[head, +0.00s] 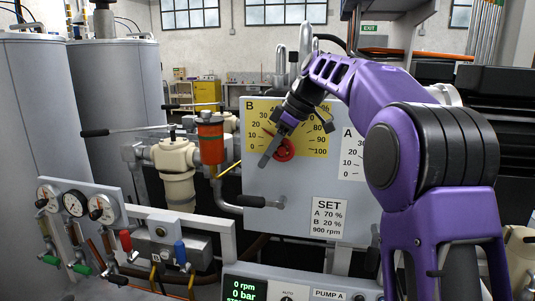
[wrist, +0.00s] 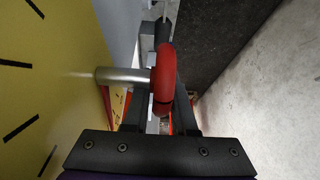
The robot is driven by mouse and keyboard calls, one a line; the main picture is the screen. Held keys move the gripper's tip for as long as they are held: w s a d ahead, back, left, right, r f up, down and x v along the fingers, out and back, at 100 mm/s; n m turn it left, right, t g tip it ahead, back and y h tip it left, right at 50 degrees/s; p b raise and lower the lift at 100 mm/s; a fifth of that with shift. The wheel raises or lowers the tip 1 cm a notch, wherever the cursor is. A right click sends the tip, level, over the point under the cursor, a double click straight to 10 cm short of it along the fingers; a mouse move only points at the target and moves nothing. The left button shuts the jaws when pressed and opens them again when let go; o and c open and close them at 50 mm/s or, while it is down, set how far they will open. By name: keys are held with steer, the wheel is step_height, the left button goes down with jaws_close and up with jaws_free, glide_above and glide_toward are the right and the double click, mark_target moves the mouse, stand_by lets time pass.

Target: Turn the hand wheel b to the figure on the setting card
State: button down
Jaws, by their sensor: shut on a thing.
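Hand wheel b is red (head: 284,150) and sits at the middle of the yellow B dial (head: 318,113), which reads up to 100. In the wrist view the red wheel (wrist: 166,70) stands out from the yellow plate on a metal shaft (wrist: 120,75). My gripper (head: 268,158) is at the wheel, shut on its rim, with the dark fingers (wrist: 163,110) on either side of it. My gripper and arm hide part of the wheel and dial; the pointer's exact reading cannot be told. The setting card (head: 329,218) reads A 70 %, B 20 %, 900 rpm.
A white A dial (head: 350,165) is partly behind my arm. A black-handled lever (head: 255,201) juts out below the B dial. An orange-topped filter (head: 210,140), pipes and gauges (head: 74,204) stand at the left. A display (head: 245,290) shows 0 rpm, 0 bar.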

steer(key=c, duration=0.7)
jaws_free()
steer(key=v, duration=1.2)
